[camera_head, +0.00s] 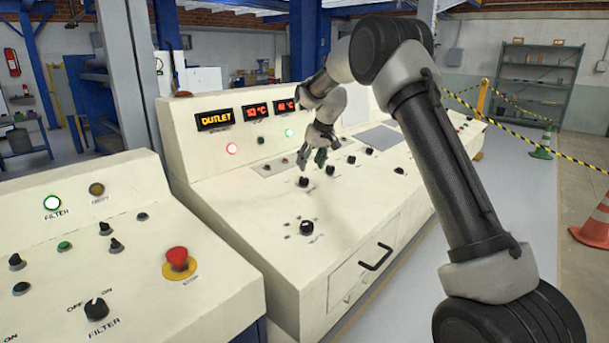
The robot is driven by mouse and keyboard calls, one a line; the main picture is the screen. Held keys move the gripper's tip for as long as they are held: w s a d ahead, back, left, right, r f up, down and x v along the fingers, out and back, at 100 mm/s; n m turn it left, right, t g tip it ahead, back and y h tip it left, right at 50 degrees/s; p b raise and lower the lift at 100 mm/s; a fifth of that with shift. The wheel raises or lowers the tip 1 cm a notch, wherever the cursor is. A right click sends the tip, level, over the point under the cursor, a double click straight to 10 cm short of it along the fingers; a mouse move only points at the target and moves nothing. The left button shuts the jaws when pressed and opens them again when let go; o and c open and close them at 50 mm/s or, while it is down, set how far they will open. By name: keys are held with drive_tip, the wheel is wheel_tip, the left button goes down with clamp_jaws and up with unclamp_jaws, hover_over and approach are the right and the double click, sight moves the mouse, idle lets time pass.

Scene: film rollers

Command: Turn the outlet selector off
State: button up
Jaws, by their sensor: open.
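My gripper (312,158) is open and empty. It points down over the middle of the cream control console (235,165), just above the sloped panel and a small black knob (303,182). I cannot tell whether it touches the knob. An orange display reading OUTLET (215,120) is at the console's upper left. A larger black rotary selector (306,227) sits on the lower panel in front of the gripper. Its label is too small to read, so I cannot tell whether it is the outlet selector or where it is set.
A nearer console at lower left has a red mushroom button (177,258) and a FILTER selector (97,309). Other small knobs (330,170) stand right of the gripper. A drawer handle (376,257) juts from the console front. Cones (594,222) stand at right.

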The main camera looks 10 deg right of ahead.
sight(305, 178)
drive_tip(key=x, duration=0.7)
drive_tip(key=shift+w+f, duration=0.15)
drive_tip(key=shift+f, duration=0.2)
drive_tip(key=c, duration=1)
